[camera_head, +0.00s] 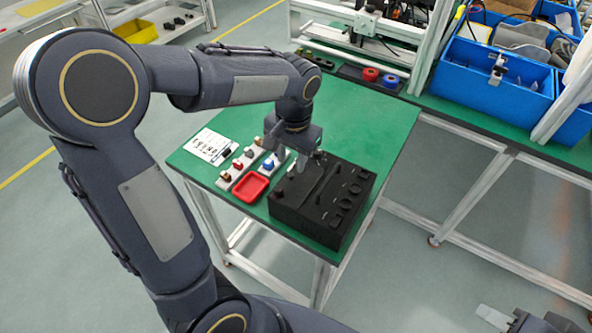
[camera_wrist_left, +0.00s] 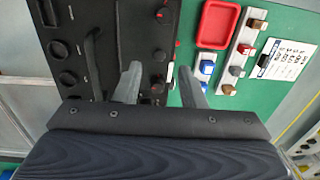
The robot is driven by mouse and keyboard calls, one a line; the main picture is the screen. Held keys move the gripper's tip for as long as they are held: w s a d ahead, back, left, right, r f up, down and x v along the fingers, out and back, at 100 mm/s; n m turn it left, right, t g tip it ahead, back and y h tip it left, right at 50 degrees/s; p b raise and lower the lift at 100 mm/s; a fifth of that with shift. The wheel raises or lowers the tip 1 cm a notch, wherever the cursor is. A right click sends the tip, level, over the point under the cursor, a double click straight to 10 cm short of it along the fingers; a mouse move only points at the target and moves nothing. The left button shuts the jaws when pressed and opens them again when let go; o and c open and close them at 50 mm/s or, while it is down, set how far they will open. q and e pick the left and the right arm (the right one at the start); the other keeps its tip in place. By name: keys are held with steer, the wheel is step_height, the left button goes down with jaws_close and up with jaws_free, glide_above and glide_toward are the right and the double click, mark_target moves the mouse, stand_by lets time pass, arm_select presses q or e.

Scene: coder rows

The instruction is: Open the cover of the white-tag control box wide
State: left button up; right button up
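A black control box (camera_head: 312,217) stands on the front part of the green table, with round knobs and sockets on its top. The box also shows in the left wrist view (camera_wrist_left: 120,30), with a long raised bar, round sockets and small red parts. I cannot pick out a cover edge or clearly read a white tag. My left gripper (camera_head: 291,158) is over the box's far left edge. Its two fingers stand apart in the left wrist view (camera_wrist_left: 160,75), with nothing clearly held between them. My right gripper (camera_head: 522,322) is at the bottom right, partly cut off, away from the table.
A red tray (camera_head: 251,187) lies left of the box, beside strips with coloured switches (camera_head: 240,165) and a white printed sheet (camera_head: 208,146). Blue bins (camera_head: 495,80) stand at upper right. The table's right side is clear.

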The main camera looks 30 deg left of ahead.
mark_target(291, 174)
arm_select(q)
step_height(291, 174, down, 5)
steer(key=shift+r, duration=0.1)
steer(key=shift+c, duration=0.3)
jaws_close()
